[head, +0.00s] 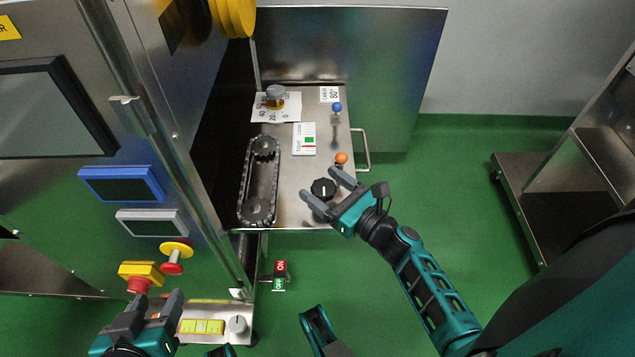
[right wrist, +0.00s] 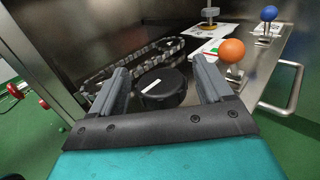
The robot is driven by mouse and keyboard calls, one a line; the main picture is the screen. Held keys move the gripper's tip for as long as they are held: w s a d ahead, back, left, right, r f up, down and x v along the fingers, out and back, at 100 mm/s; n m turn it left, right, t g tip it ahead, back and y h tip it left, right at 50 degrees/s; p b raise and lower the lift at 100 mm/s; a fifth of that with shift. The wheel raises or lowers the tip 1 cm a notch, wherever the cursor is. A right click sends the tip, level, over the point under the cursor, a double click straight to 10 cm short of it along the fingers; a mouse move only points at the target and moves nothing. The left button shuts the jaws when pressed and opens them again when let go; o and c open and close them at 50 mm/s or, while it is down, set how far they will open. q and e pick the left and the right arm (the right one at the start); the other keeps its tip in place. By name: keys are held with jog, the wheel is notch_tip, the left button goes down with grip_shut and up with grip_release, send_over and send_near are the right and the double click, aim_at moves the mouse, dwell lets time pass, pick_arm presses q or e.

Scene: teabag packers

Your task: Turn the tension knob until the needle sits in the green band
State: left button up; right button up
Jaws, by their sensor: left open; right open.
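A round black knob (head: 323,189) with a white pointer line sits near the front edge of the steel plate. It also shows in the right wrist view (right wrist: 160,90). My right gripper (head: 319,183) is open, with its fingers to either side of the knob; I cannot tell whether they touch it. A white gauge card (head: 304,132) with a green patch and a small red mark lies behind the knob. The needle is too small to read against the band. My left gripper (head: 157,300) is open and empty at the lower left, near the machine's front.
An orange ball-topped lever (head: 341,158) stands close behind the knob, and a blue one (head: 337,106) farther back. A chain loop (head: 260,180) lies left of the knob. A red emergency button (head: 138,285) is near my left gripper.

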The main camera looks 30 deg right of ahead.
jog(key=shift+x, duration=1.1)
jog(key=c, duration=1)
jog(key=shift+o, duration=0.2)
jog(key=shift+n+y, duration=0.4)
jog(key=shift+y, duration=0.2)
jog(key=shift+a+n+g+y, duration=0.1)
jog(key=shift+n+g+y, duration=0.2)
jog(key=shift+g+y, duration=0.1)
jog(key=n+g+y, duration=0.1)
jog(key=n+y, duration=0.1)
jog(key=n+g+y, duration=0.2)
jog(key=y, duration=0.1)
jog(key=shift+s+a+g, duration=0.15)
jog(key=shift+a+g, duration=0.05)
jog(key=shift+g, duration=0.1)
jog(key=shift+s+a+n+g+y, duration=0.1)
jog(key=shift+s+n+g+y, duration=0.1)
jog(key=shift+n+g+y, duration=1.25)
jog(key=shift+s+a+n+g+y, duration=0.2)
jog(key=shift+n+g+y, duration=0.65)
jog(key=shift+g, duration=1.1)
jog(key=shift+n, duration=0.3)
